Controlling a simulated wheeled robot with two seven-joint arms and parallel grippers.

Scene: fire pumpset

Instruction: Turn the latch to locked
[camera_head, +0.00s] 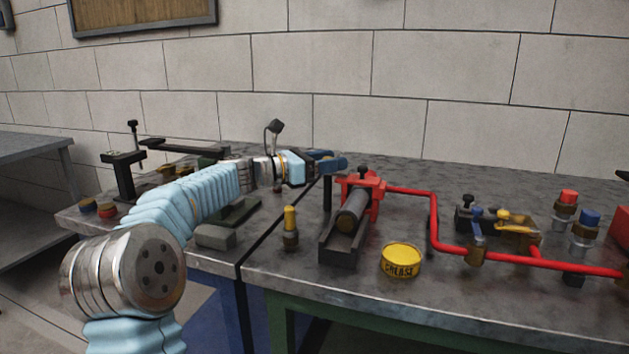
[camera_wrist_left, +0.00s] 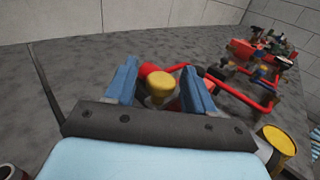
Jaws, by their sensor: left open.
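My left gripper (camera_head: 338,162) reaches over the bench beside the red clamp block (camera_head: 371,184). In the left wrist view its two blue fingers (camera_wrist_left: 160,78) are spread apart, so it is open. A yellow knob (camera_wrist_left: 160,87) shows between the fingers, with red metal behind it. I cannot tell whether the fingers touch the knob. It may be the latch, but its locked or unlocked position cannot be read. The head view does not show this knob clearly. My right gripper is not in view.
The red pipe (camera_head: 434,215) runs right from the clamp block past a small valve (camera_head: 478,232). A yellow grease tin (camera_head: 401,261) and a yellow-topped fitting (camera_head: 290,229) stand in front. A black stand (camera_head: 124,177) is at left. The stone wall is behind.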

